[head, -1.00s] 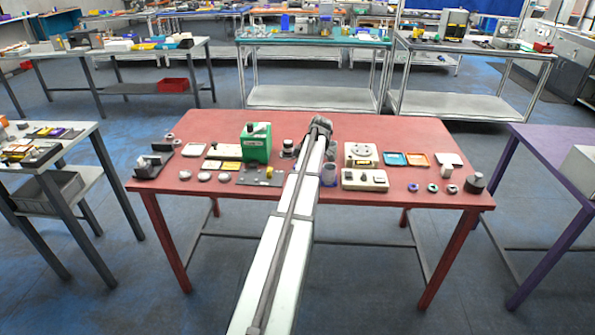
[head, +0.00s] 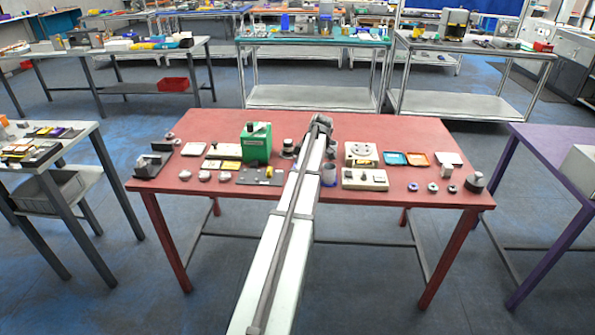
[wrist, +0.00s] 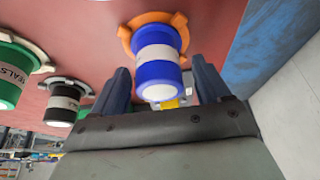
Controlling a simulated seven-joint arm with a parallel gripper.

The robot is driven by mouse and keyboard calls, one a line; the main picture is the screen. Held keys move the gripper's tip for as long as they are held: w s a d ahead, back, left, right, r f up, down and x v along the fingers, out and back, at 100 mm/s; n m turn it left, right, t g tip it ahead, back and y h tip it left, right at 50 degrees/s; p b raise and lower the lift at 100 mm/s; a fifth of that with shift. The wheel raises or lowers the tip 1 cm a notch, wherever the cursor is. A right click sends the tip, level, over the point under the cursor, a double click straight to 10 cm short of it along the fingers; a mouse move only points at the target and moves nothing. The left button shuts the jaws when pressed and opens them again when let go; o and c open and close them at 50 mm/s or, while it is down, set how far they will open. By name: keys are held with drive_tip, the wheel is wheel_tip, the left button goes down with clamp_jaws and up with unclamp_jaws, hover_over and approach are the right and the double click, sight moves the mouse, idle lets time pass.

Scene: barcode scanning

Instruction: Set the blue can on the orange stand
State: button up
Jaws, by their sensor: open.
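The blue can (wrist: 157,70), with a white band and a pale end, stands in the wrist view with its far end within the orange stand (wrist: 180,19), a notched ring on the red tabletop. My gripper (wrist: 162,82) is open, with one dark blue finger on each side of the can's near end. I see a gap between the can and each finger. In the head view my own arm hides the can, the stand and my fingers.
A green can (wrist: 14,70) and a black can (wrist: 62,104) stand in grey rings left of the blue can in the wrist view. The red table (head: 400,130) carries a green box (head: 256,143) and a beige device (head: 364,179) beside my arm.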

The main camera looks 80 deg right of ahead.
drive_tip(key=v, duration=1.1)
drive_tip(key=shift+r, duration=0.25)
